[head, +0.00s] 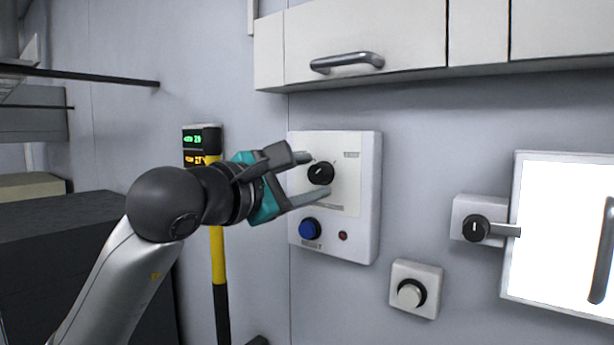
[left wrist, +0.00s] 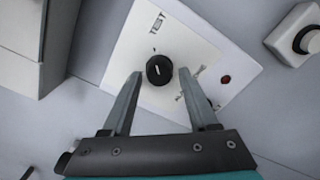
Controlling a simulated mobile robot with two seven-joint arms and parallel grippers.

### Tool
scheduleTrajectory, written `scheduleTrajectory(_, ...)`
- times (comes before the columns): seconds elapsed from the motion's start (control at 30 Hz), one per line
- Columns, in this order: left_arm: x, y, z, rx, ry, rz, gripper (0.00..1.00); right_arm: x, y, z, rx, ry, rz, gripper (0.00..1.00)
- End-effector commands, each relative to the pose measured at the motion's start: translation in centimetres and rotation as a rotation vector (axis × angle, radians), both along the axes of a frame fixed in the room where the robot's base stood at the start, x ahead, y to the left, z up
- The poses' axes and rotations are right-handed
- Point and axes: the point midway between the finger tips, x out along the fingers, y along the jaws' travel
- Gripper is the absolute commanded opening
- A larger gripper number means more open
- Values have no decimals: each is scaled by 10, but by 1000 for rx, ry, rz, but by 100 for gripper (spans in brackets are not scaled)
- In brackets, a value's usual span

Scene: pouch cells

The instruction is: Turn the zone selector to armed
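The zone selector is a round black knob (head: 320,173) with a light pointer line, on a white wall panel (head: 367,200). It also shows in the left wrist view (left wrist: 159,70), just beyond and between my fingertips. Its printed labels are too small to read surely, apart from what looks like "TEST" in the wrist view. My left gripper (head: 315,175) is open, one finger above and one below the knob in the head view. No contact with the knob is visible. My right gripper is not in view.
A blue button (head: 310,229) and small red light (head: 343,236) sit low on the panel. A cabinet (head: 400,40) hangs above. A yellow-black post (head: 217,260) stands left.

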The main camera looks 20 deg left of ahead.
Motion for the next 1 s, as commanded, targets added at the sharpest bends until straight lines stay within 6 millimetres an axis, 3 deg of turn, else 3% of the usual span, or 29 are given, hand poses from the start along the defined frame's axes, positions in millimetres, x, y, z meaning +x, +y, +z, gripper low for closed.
scheduleTrajectory(0.07,0,0,0,0,0,0,50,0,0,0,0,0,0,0)
scheduleTrajectory(0.5,0,0,0,0,0,0,0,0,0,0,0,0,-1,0)
scheduleTrajectory(1.0,-1,0,-1,-64,21,-1,0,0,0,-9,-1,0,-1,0)
